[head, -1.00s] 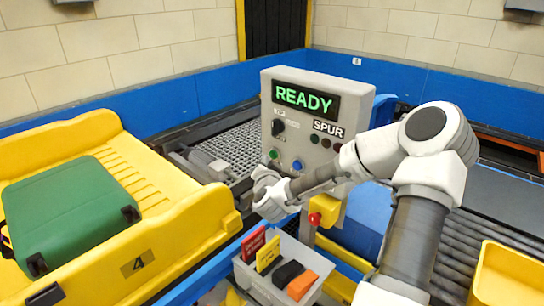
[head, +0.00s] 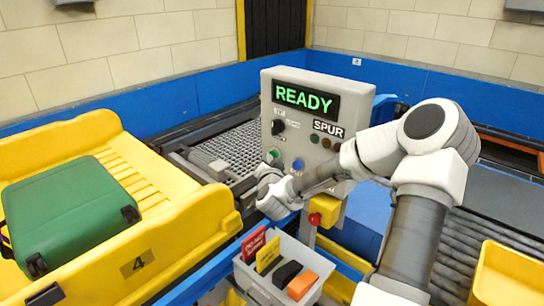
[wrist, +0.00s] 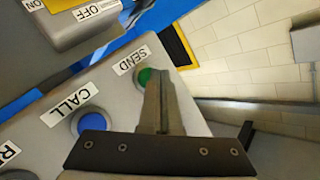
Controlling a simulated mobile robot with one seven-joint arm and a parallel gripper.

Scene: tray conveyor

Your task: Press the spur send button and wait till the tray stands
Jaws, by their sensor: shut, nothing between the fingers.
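The grey control panel (head: 352,92) shows READY in green on its display (head: 305,98) and bears a SPUR label (head: 328,129). The green send button (head: 273,154) is at the panel's lower left; in the wrist view it (wrist: 143,75) sits beside the word SEND. My gripper (wrist: 155,78) is shut and empty, its fingertips at the green button and partly covering it. I cannot tell whether they touch it. In the head view my gripper (head: 266,172) is just in front of the panel. A yellow tray (head: 165,235) marked 4 holds a green suitcase (head: 70,215) at left.
A blue CALL button (wrist: 92,122) is right next to the green one. A red button on a yellow box (head: 316,218) is below the panel. A grey bin (head: 262,288) with several cards and blocks stands in front. Another yellow tray (head: 505,275) is at the right edge.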

